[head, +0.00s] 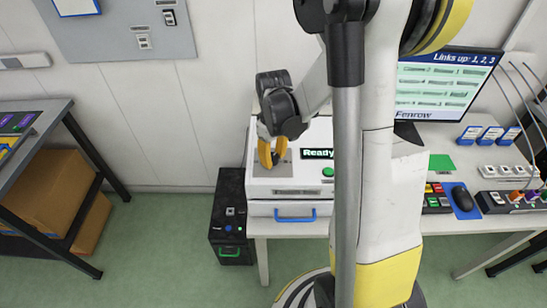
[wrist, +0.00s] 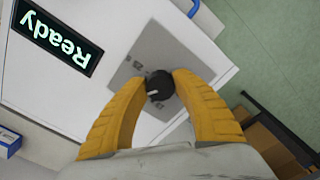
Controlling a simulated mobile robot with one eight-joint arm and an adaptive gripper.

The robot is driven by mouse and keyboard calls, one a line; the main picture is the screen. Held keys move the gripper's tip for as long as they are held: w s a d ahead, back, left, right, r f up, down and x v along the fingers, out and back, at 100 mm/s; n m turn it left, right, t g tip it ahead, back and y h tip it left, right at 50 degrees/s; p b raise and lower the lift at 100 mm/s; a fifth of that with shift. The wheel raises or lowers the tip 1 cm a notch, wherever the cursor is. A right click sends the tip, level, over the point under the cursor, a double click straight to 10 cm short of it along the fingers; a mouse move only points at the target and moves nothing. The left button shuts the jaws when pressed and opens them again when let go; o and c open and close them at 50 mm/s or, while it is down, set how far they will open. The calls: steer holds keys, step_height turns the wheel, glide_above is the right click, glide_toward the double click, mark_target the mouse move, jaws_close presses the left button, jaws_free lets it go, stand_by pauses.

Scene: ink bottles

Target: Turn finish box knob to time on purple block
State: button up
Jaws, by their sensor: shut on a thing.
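The finish box (head: 292,180) is a white box at the left end of the desk, with a display (head: 317,153) reading "Ready". Its black knob (wrist: 159,85) sits on a grey plate (wrist: 165,52) in the wrist view, with a pale pointer line on it. My gripper (wrist: 160,88) has its yellow fingers on both sides of the knob, shut on it. It also shows over the box top in the head view (head: 272,163). The plate's markings are partly covered and too blurred to read. I cannot make out the purple block for certain.
A green button (head: 328,172) is right of the knob plate. A drawer with a blue handle (head: 296,215) is below. A black unit (head: 231,220) stands left of the desk. A monitor (head: 445,90), mouse (head: 462,197) and small blocks are at right. A shelf with cardboard boxes (head: 55,190) is at left.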

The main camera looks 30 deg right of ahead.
mark_target(274, 157)
steer(key=o, duration=1.2)
step_height(274, 157, up, 12)
steer(key=s+a+r+m+t+b, duration=0.1)
steer(key=s+a+t, duration=0.1)
steer(key=s+a, duration=0.1)
steer(key=s+a+r+m+t, duration=0.1)
steer(key=s+a+t, duration=0.1)
steer(key=s+a, duration=0.2)
steer(key=s+a+r+m+t+b, duration=0.1)
steer(key=s+a+t, duration=0.2)
steer(key=a, duration=0.3)
steer(key=shift+s+a+b, duration=0.3)
